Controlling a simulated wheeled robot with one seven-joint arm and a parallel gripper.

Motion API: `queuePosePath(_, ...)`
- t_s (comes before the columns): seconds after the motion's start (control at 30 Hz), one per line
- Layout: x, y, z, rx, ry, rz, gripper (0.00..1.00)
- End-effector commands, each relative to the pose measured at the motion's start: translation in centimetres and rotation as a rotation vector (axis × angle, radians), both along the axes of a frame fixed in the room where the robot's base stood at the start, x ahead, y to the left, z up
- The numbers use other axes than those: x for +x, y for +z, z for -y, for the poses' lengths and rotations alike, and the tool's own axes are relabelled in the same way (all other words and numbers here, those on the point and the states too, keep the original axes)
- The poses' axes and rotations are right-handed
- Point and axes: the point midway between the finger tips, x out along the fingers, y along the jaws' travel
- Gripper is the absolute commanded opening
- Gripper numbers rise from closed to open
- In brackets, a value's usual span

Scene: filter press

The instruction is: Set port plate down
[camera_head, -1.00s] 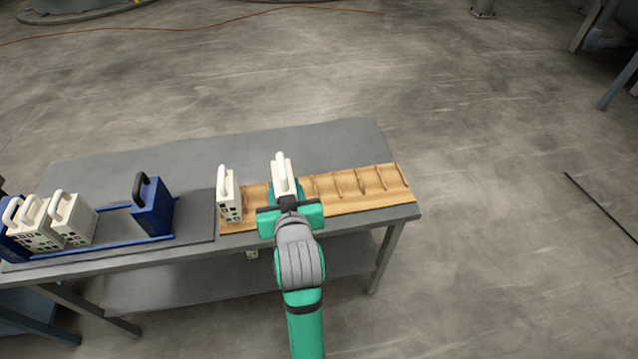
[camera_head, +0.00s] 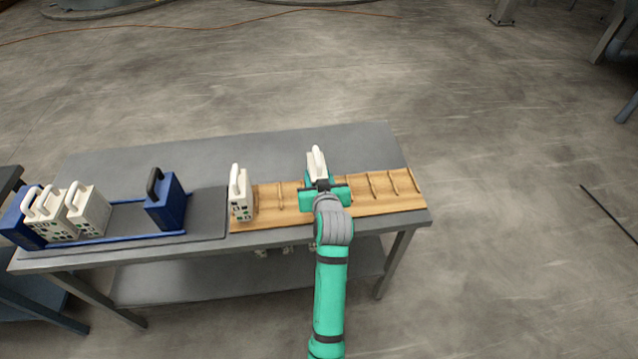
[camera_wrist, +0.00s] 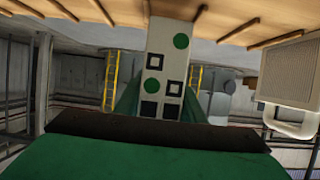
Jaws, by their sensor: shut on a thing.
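My gripper (camera_head: 325,192) is shut on a white port plate (camera_head: 317,165) with a white loop handle on top. It holds the plate upright over the middle of the wooden slotted rack (camera_head: 386,200). In the wrist view the plate's edge (camera_wrist: 168,65) shows green dots and dark squares, with the rack (camera_wrist: 75,12) along the top. Whether the plate's bottom touches the rack is hidden behind my gripper. A second white plate (camera_head: 240,197) stands at the rack's left end, and it also shows in the wrist view (camera_wrist: 290,70).
Left on the grey table (camera_head: 250,150), a blue-railed press (camera_head: 130,237) holds several white plates (camera_head: 88,208) and a blue end plate with a black handle (camera_head: 166,205). Free slots lie on both sides of the held plate. The table's back strip is clear.

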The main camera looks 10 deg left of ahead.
Motion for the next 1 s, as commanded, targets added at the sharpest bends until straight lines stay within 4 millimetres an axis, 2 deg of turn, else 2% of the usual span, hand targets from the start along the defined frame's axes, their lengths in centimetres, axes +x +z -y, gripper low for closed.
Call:
queuePosePath(0.3, 0.4, -3.4, 0.2, 0.001, -0.002, 0.000, 0.02)
queuePosePath(0.7, 0.5, -3.7, 0.4, 0.001, -0.004, 0.002, 0.02)
queuePosePath(0.73, 0.4, -3.8, 0.4, 0.001, -0.006, 0.000, 0.43)
queuePosePath(0.77, 0.4, -3.8, 0.5, 0.001, -0.006, 0.000, 0.50)
queuePosePath(0.8, 0.5, -3.8, 0.5, 0.001, -0.006, 0.000, 0.55)
queuePosePath(1.0, 0.4, -3.8, 0.5, 0.001, -0.006, 0.000, 0.55)
